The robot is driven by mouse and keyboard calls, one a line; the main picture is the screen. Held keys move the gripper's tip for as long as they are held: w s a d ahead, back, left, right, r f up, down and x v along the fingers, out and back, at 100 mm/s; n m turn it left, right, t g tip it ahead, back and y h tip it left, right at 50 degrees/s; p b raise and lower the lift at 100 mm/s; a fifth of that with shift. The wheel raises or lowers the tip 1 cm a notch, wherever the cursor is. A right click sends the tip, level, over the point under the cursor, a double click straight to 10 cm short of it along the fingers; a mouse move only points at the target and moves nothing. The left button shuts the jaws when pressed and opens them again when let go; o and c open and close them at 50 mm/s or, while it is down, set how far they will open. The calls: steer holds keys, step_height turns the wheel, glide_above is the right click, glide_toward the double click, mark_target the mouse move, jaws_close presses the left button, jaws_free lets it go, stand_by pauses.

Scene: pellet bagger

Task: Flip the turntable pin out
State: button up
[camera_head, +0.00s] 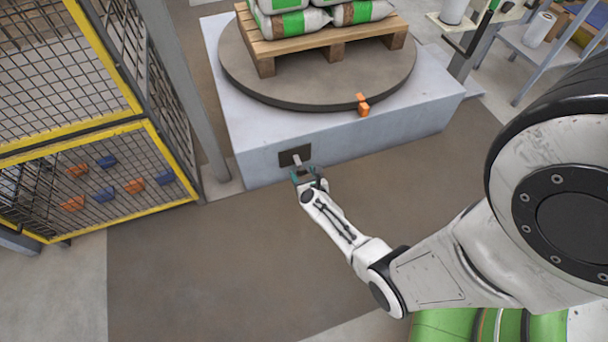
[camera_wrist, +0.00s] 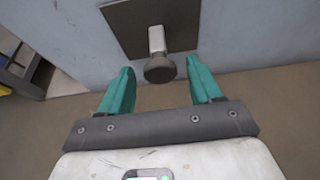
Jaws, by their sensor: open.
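A short pale lever with a round dark knob sits on a dark square plate (camera_head: 291,155) on the front of the grey turntable base. In the wrist view the lever's stem (camera_wrist: 157,39) points down toward me and its knob (camera_wrist: 160,70) appears between my fingertips, with a gap on each side. My gripper (camera_head: 308,175) is open, with teal fingers, just in front of the plate; I cannot tell the exact depth between fingers and knob. The round turntable (camera_head: 300,97) sits on the base, with an orange block (camera_head: 362,105) at its front rim.
A wooden pallet (camera_head: 330,42) with white and green bags stands on the turntable. A yellow-framed mesh fence (camera_head: 95,130) and a grey post (camera_head: 190,90) stand at left. A shelf (camera_head: 540,55) is at back right. The floor before the base is clear.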

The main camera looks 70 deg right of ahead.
steer(key=p+v, duration=0.4)
steer(key=v, duration=0.6)
steer(key=shift+s+a, duration=0.3)
